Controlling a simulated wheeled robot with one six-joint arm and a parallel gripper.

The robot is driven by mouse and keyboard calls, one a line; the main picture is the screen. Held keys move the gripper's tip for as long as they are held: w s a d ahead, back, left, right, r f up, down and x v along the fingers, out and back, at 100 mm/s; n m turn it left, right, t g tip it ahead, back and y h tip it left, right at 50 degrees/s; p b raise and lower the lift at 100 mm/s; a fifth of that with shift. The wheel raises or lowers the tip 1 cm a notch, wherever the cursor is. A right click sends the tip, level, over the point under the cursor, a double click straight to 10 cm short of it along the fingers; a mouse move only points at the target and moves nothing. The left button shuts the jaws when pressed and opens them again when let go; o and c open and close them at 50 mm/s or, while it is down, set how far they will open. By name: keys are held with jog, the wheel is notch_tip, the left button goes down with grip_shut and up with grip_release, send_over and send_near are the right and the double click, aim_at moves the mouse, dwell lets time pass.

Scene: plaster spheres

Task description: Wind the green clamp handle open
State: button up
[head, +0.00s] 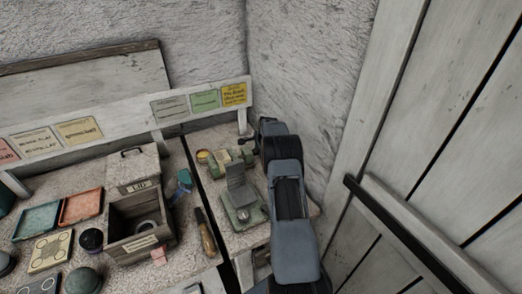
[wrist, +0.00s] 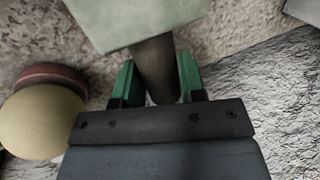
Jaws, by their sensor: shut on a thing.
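The green clamp (head: 219,160) stands at the back of the right-hand bench in the head view. In the wrist view, a pale green block (wrist: 135,18) of it fills the top. A dark, rounded handle bar (wrist: 155,62) runs from this block down between the green fingers of my gripper (wrist: 157,82). My gripper is shut on this handle, a finger on each side. In the head view my gripper (head: 246,146) is small and dark beside the clamp's right end, and the grip itself is too small to make out.
A pale yellow rounded thing with a reddish rim (wrist: 42,120) lies left of my gripper in the wrist view. A green press-like stand (head: 242,212) is in front of the clamp. An open wooden box (head: 128,218) is left. Rough walls close in behind and right.

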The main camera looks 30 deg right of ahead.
jog(key=shift+c, duration=1.4)
jog(key=shift+f+b, duration=0.25)
jog(key=shift+b, duration=0.35)
jog(key=b, duration=0.2)
jog(key=t+b, duration=0.1)
jog(key=shift+f+t+b, duration=0.25)
jog(key=shift+t+b, duration=0.05)
jog(key=shift+b, duration=0.05)
jog(key=shift+s+r+t+b, duration=0.1)
jog(key=shift+t+b, duration=0.3)
jog(key=shift+b, duration=0.85)
jog(key=shift+r+t+b, duration=0.25)
jog(key=shift+t+b, duration=0.05)
jog(key=shift+b, duration=0.35)
jog(key=shift+r, duration=0.1)
jog(key=o, duration=0.9)
jog(key=v, duration=1.3)
jog(key=shift+s+a+r+b, duration=0.25)
jog(key=shift+a+r+b, duration=0.05)
jog(key=shift+b, duration=0.1)
